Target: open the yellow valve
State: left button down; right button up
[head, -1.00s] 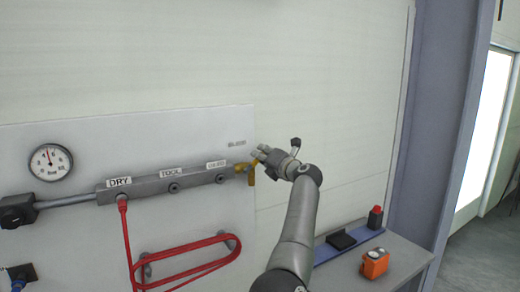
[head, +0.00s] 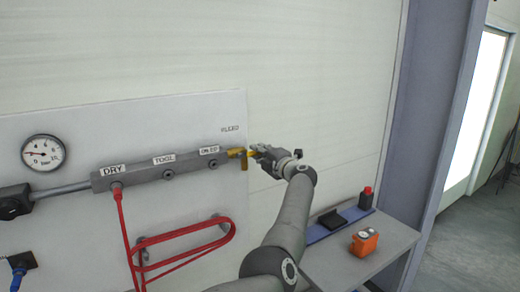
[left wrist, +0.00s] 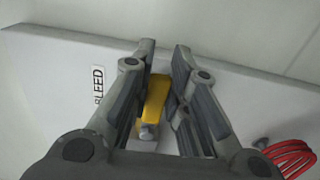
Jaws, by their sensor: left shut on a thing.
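The yellow valve (head: 244,161) sits at the right end of the grey manifold (head: 150,172) on the wall panel. Its yellow handle shows between my fingers in the left wrist view (left wrist: 156,98). My left gripper (head: 256,151) reaches it from the right and is shut on the handle; the fingers also show in the left wrist view (left wrist: 166,60). The fingers partly hide the handle in the head view. My right gripper is not in view.
A pressure gauge (head: 43,152) at the left has its needle pointing left, at the low end. A red hose (head: 185,240) hangs below the manifold. A side table (head: 370,262) at lower right holds an orange device (head: 364,242), a black block and a red-topped item.

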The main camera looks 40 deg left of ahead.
pick_arm(q)
jog(key=shift+a, duration=0.1)
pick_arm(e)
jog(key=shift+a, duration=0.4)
pick_arm(q)
jog(key=c, duration=1.4)
grip_release()
jog(key=shift+a+f, duration=0.1)
jog(key=shift+f, duration=0.05)
jog(key=shift+d, duration=0.2)
jog(key=v, duration=0.7)
jog(key=shift+s+d, duration=0.1)
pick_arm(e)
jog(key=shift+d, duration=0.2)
